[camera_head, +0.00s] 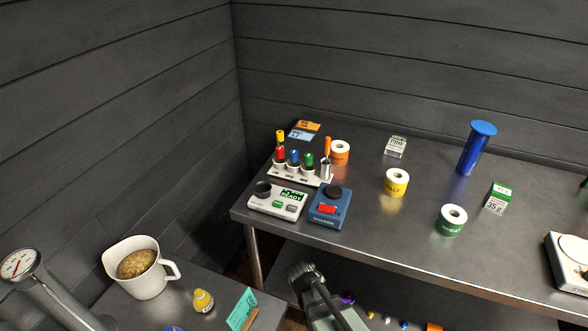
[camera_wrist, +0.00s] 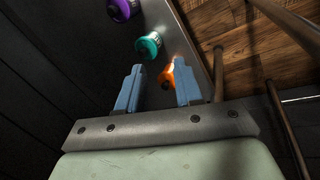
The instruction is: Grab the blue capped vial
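The blue capped vial (camera_head: 293,157) stands upright in a white rack (camera_head: 301,176) at the left end of the steel bench. A red capped vial (camera_head: 280,154) is to its left and a green capped vial (camera_head: 307,161) to its right. My gripper is open and empty in the wrist view (camera_wrist: 158,76), its two blue fingers spread apart. In the head view my arm shows low in front of the bench, well below and apart from the rack; the fingers cannot be made out there. The vial does not show in the wrist view.
A yellow capped item (camera_head: 280,137) and a metal cup (camera_head: 326,170) with an orange-handled tool flank the vials. A white device (camera_head: 277,201) and a blue device (camera_head: 329,208) stand in front. Purple (camera_wrist: 121,10), teal (camera_wrist: 148,46) and orange (camera_wrist: 167,76) items lie beyond my fingers.

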